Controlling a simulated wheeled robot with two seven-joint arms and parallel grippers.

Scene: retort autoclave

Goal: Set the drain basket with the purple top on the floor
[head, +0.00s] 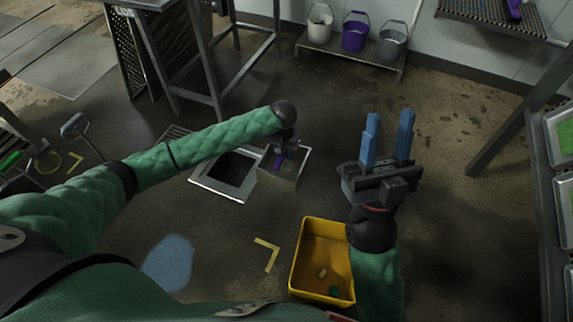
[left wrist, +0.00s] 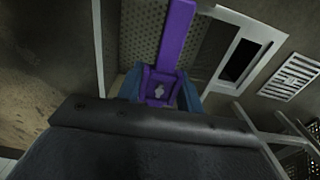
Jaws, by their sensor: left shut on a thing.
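The drain basket (head: 297,172) is a grey metal box with a purple top bar (head: 279,161). In the head view it is just right of the square drain frame (head: 205,184) with its dark opening. My left gripper (head: 284,151) is over the basket, shut on its purple top. In the left wrist view the purple bar (left wrist: 176,38) runs up from between the blue fingers, with the basket's perforated metal (left wrist: 143,32) behind it. I cannot tell whether the basket's underside touches the floor. My right gripper (head: 388,142) is open and empty, to the right.
A slotted grate (left wrist: 292,77) lies beyond the drain frame. A yellow crate (head: 321,241) with small pieces inside stands near me. A yellow corner mark (head: 269,254) and a bluish wet patch (head: 168,262) are on the floor. Buckets (head: 355,36) stand on a rack at the back.

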